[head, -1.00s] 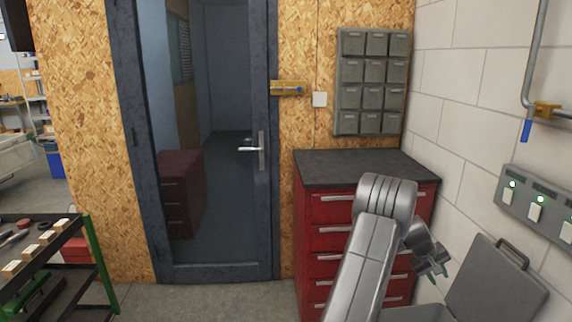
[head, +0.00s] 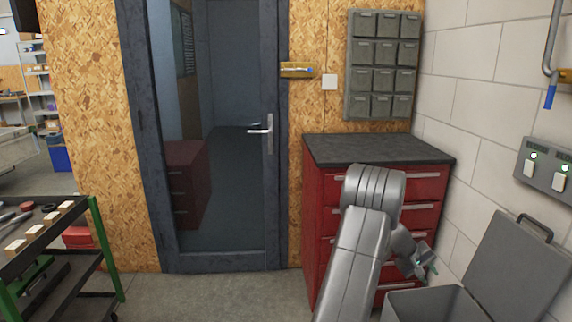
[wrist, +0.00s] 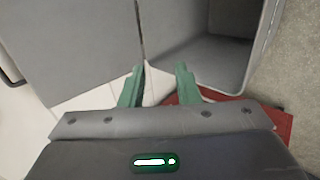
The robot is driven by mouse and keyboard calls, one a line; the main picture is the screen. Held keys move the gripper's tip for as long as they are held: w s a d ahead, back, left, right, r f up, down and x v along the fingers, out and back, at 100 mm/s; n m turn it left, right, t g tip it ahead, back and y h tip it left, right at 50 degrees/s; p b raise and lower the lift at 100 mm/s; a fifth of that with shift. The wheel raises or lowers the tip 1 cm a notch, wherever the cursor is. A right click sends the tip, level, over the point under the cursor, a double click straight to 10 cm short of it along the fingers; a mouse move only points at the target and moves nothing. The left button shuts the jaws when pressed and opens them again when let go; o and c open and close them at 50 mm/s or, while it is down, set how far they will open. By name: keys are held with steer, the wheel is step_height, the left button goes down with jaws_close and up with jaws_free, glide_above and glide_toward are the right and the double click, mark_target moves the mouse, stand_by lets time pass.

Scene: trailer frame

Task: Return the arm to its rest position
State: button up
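My arm rises from the bottom of the head view, bent at a grey elbow in front of the red drawer cabinet. My gripper (head: 428,264) hangs at the lower right of it, small and partly turned away, above the grey bin. In the wrist view my gripper (wrist: 160,68) shows two green fingers spread apart. I see nothing clearly held between them; a pale patch behind them looks like background.
A grey bin (head: 425,306) with its lid (head: 515,270) raised stands below and right of my gripper. The red drawer cabinet (head: 325,240) is close behind my arm. A tiled wall (head: 475,120) bounds the right. A tool cart (head: 75,250) stands left; floor (head: 220,298) between is clear.

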steer(key=a+f+h+b, duration=0.1)
steer(key=a+f+b, duration=0.2)
steer(key=f+b, duration=0.2)
steer(key=shift+a+f+h+b, duration=0.2)
steer(key=shift+h+b, duration=0.2)
steer(key=shift+b, duration=0.65)
steer(key=shift+s, duration=0.1)
steer(key=shift+s+r, duration=0.1)
steer(key=shift+s, duration=0.05)
